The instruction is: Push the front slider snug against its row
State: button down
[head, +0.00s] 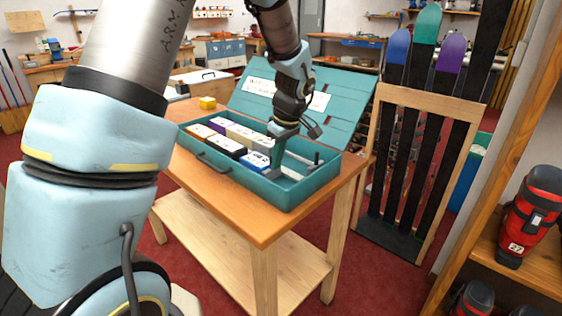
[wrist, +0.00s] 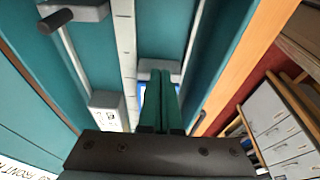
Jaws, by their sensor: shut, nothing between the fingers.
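The front slider (wrist: 147,68) is a grey block at the end of the front row in the wrist view. My gripper (head: 276,164) is shut and empty, reaching down into the teal case (head: 293,195). Its teal fingertips (wrist: 160,75) overlap the slider's near edge in the wrist view. Slider and blue block look close together; my fingers hide whether they touch.
The back slider (wrist: 88,12), with its own rod, stands farther from the white end block (wrist: 107,108) of the back row. The case's lid (head: 345,112) stands open behind. A yellow block (head: 207,103) sits on the wooden bench (head: 262,232). A ski rack (head: 420,175) stands right.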

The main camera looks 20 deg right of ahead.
aim_at(267, 164)
jog(key=shift+w+a, duration=0.4)
jog(key=shift+w, duration=0.3)
jog(key=shift+w+a, duration=0.35)
jog(key=shift+w, duration=0.35)
jog(key=shift+s+d, duration=0.35)
jog(key=shift+s, duration=0.35)
jog(key=w+a+p+v, duration=0.1)
jog(key=w+p+v, duration=0.1)
jog(key=p+v, duration=0.5)
jog(key=shift+a+v, duration=0.25)
jog(key=shift+v, duration=1.85)
jog(key=shift+w, duration=0.15)
